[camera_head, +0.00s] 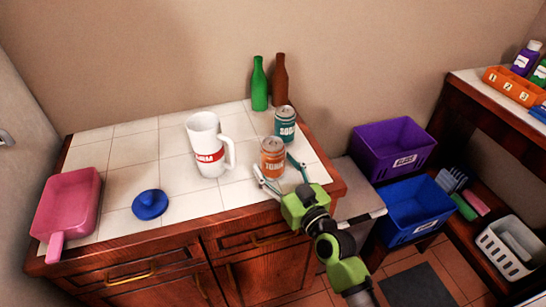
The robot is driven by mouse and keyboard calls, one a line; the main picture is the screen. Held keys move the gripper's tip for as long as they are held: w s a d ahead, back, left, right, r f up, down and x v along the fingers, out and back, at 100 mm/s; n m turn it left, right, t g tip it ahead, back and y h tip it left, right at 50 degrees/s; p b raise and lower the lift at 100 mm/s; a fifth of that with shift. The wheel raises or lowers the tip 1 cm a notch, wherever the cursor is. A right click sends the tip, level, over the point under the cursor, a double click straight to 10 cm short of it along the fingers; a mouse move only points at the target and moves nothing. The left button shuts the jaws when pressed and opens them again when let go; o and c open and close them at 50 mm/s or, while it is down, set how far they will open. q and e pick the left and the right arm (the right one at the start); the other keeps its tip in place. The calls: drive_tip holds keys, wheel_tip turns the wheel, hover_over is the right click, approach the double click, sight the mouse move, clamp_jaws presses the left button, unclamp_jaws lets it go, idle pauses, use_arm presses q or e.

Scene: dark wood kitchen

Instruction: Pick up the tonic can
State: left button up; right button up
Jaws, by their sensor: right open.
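The tonic can (272,159) is orange with a silver top and stands upright on the white tiled counter (130,183), near its right end. My right gripper (276,170) comes in from the lower right. Its two fingers are spread apart, one on the left front side of the can and one on the right side. I cannot tell whether either finger touches the can. My left gripper is not in view.
A teal soda can (285,123) stands just behind the tonic can, and a white mug (205,147) stands to its left. Green (259,87) and brown (280,83) bottles stand at the back. A blue lid-like object (150,205) and a pink pan (68,207) lie left.

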drive_tip(key=shift+x, duration=1.05)
drive_tip(key=shift+s+d, duration=0.1)
drive_tip(key=shift+c, duration=0.4)
drive_tip(key=c, duration=1.2)
drive_tip(key=shift+r, duration=0.15)
